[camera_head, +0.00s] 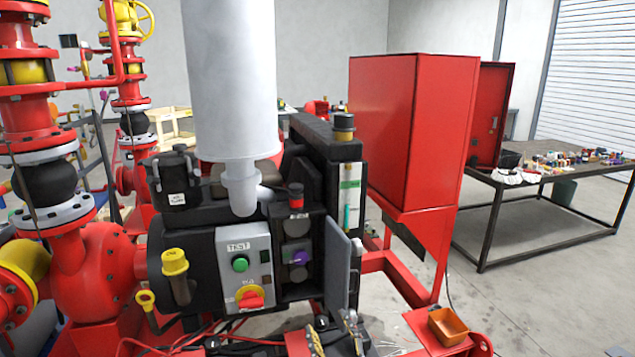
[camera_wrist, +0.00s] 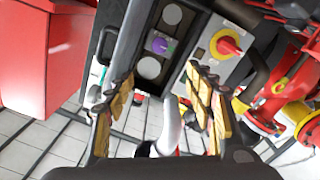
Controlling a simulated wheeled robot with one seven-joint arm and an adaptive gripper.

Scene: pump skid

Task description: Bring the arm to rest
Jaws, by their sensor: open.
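My gripper (camera_wrist: 162,80) shows in the wrist view with its two yellow-padded fingers spread apart and nothing between them. Beyond the fingers is an open dark control box (camera_wrist: 148,92) with a purple knob (camera_wrist: 159,45) and pale round discs. The box's grey door (camera_head: 337,262) stands open in the head view, where the purple knob (camera_head: 300,257) also shows. Yellow-padded parts at the bottom edge of the head view, in front of the box, look like my gripper, partly cut off by the frame.
Left of the box is a grey panel with a green button (camera_head: 240,264) and a red rotary switch (camera_head: 250,297). Red pipework (camera_head: 95,270) stands at left, a red cabinet (camera_head: 410,130) at right. An orange tray (camera_head: 447,327) sits low right. A cluttered table (camera_head: 540,220) stands behind.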

